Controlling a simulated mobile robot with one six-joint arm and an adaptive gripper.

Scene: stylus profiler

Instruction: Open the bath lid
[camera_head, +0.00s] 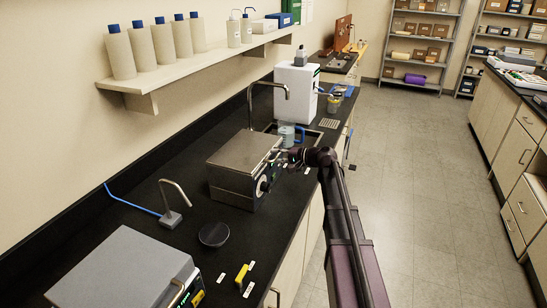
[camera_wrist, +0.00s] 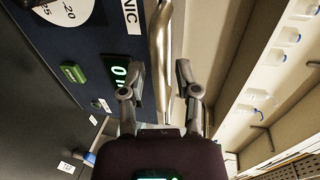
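The bath (camera_head: 232,190) is a metal box on the black bench, and its flat grey lid (camera_head: 243,148) lies closed on top. Its dark front panel (camera_wrist: 100,35) fills the upper left of the wrist view, with a dial, a green "0" display and the letters "NIC". A shiny bar handle (camera_wrist: 160,50) runs along its front. My gripper (camera_wrist: 158,82) is open, its two fingers on either side of the handle's line; whether they touch it cannot be told. In the head view my gripper (camera_head: 284,156) is at the bath's front, small and partly hidden by my wrist.
The floor at right is clear.

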